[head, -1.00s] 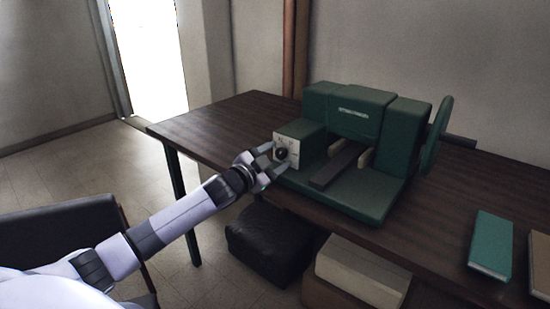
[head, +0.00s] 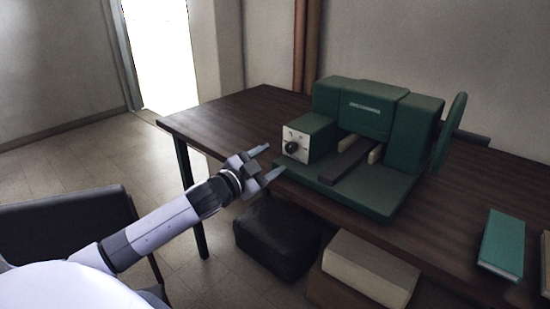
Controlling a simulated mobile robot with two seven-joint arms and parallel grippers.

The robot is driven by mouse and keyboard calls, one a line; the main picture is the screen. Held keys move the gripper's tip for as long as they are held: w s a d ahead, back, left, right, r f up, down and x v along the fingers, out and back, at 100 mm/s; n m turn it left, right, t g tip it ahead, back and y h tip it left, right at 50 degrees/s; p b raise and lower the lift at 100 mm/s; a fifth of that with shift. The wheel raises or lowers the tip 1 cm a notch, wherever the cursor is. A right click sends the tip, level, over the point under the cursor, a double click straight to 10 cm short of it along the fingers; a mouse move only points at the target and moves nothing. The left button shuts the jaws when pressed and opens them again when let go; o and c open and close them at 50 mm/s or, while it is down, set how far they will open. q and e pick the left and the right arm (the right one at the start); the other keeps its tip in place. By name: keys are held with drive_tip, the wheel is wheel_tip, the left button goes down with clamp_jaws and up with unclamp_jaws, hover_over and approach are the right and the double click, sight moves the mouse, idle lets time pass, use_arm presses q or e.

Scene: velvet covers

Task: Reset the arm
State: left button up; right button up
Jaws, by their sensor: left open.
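My left gripper (head: 268,163) comes in from the left with its two fingers spread apart and nothing between them. It is in front of the table's near edge, just left of the green machine (head: 352,195). The machine has a pale panel with a dark round knob (head: 291,147) on its left block. The gripper's fingers are apart from the knob. My right gripper is not in view.
The machine stands on a dark wooden table (head: 225,115) and has a green handwheel (head: 449,130) on its right. A teal book (head: 502,244) lies at the right. Below are a dark box (head: 275,235) and a pale box (head: 368,268). A dark chair (head: 70,225) is at the left.

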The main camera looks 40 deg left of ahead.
use_arm(q)
drive_tip(key=shift+s, duration=0.35)
idle(0.3)
